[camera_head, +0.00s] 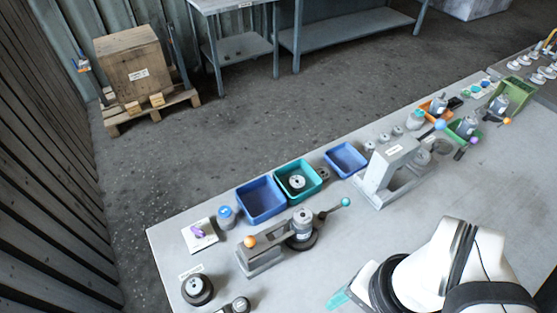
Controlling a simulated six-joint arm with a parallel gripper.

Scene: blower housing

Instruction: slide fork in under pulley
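My white arm enters at the lower right, and my gripper (346,292) shows at the bottom edge as a pale piece with teal tips. Most of it is cut off or hidden, so its opening and any held thing cannot be seen. A grey fixture (262,258) with an orange ball stands on the bench left of my gripper. At its right end a grey cylinder (302,220) stands on a dark round part (303,241), possibly the pulley. A dark lever with a teal ball (345,202) reaches right from there. I cannot identify the fork for certain.
A black round part (198,290) sits at the front left. Blue bins (262,199) (346,160) and a teal bin (298,180) line the far bench edge. A grey press-like stand (388,172) rises to the right. Bare bench lies between the fixture and my arm.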

